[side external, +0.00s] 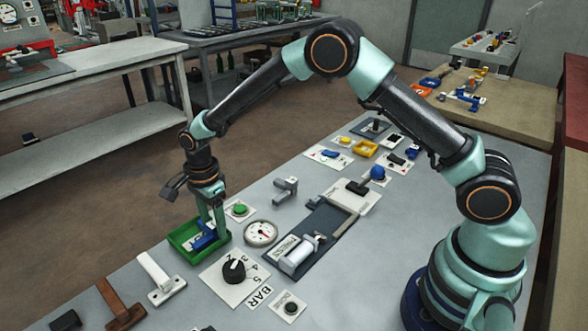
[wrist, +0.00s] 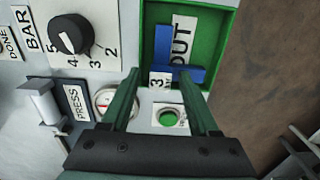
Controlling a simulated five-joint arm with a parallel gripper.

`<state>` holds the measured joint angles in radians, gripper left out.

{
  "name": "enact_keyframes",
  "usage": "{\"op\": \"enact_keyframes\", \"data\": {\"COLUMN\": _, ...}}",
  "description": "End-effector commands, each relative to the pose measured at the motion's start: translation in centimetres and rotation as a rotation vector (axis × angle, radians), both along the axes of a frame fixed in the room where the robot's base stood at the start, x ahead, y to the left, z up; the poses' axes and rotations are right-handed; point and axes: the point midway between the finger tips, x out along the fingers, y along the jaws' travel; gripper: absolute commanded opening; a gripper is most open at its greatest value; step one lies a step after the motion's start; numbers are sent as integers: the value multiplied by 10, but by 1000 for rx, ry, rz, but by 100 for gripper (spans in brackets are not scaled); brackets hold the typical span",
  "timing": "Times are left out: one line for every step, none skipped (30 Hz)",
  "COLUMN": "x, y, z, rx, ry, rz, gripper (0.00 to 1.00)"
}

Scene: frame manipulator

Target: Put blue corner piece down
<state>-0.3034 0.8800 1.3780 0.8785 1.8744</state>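The blue corner piece (wrist: 163,45) lies in the green tray (wrist: 228,45) at the top of the wrist view, on a label reading OUT. In the side view the blue piece (side external: 205,238) shows inside the green tray (side external: 183,252), partly hidden by my fingers. My gripper (side external: 213,228) points down at the tray. In the wrist view my gripper (wrist: 159,76) has its fingers spread. The right fingertip overlaps the piece's short arm; the left fingertip is apart from it. I cannot tell whether the right finger touches it.
A green button (wrist: 168,118), a gauge (side external: 261,233) and a black rotary knob (side external: 234,270) sit close to the tray. A slide device (side external: 305,245) lies to the right. The tray sits at the table's edge.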

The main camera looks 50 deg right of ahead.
Motion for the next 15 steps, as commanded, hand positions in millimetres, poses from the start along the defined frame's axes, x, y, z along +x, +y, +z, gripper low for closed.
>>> {"op": "enact_keyframes", "data": {"x": 0, "y": 0, "z": 0, "rx": 0, "ry": 0, "rz": 0, "gripper": 61}}
{"op": "enact_keyframes", "data": {"x": 0, "y": 0, "z": 1, "rx": 0, "ry": 0, "rz": 0, "gripper": 61}}
{"op": "enact_keyframes", "data": {"x": 0, "y": 0, "z": 2, "rx": 0, "ry": -1, "rz": 0, "gripper": 61}}
{"op": "enact_keyframes", "data": {"x": 0, "y": 0, "z": 4, "rx": 0, "ry": -1, "rz": 0, "gripper": 61}}
{"op": "enact_keyframes", "data": {"x": 0, "y": 0, "z": 6, "rx": 0, "ry": -1, "rz": 0, "gripper": 61}}
{"op": "enact_keyframes", "data": {"x": 1, "y": 0, "z": 10, "rx": 1, "ry": -2, "rz": 0, "gripper": 61}}
{"op": "enact_keyframes", "data": {"x": 1, "y": 0, "z": 14, "rx": 1, "ry": -3, "rz": 0, "gripper": 61}}
{"op": "enact_keyframes", "data": {"x": 1, "y": 0, "z": 18, "rx": 1, "ry": -4, "rz": 0, "gripper": 61}}
{"op": "enact_keyframes", "data": {"x": 1, "y": 0, "z": 25, "rx": 1, "ry": -4, "rz": 0, "gripper": 61}}
{"op": "enact_keyframes", "data": {"x": 1, "y": 0, "z": 31, "rx": 1, "ry": -5, "rz": 0, "gripper": 61}}
{"op": "enact_keyframes", "data": {"x": 1, "y": 0, "z": 37, "rx": 2, "ry": -5, "rz": 0, "gripper": 61}}
{"op": "enact_keyframes", "data": {"x": 1, "y": 0, "z": 45, "rx": 2, "ry": -5, "rz": 0, "gripper": 61}}
{"op": "enact_keyframes", "data": {"x": 1, "y": 0, "z": 52, "rx": 2, "ry": -5, "rz": 0, "gripper": 61}}
{"op": "enact_keyframes", "data": {"x": 1, "y": -1, "z": 59, "rx": 2, "ry": -5, "rz": 0, "gripper": 61}}
{"op": "enact_keyframes", "data": {"x": 1, "y": -1, "z": 67, "rx": 1, "ry": -5, "rz": 0, "gripper": 61}}
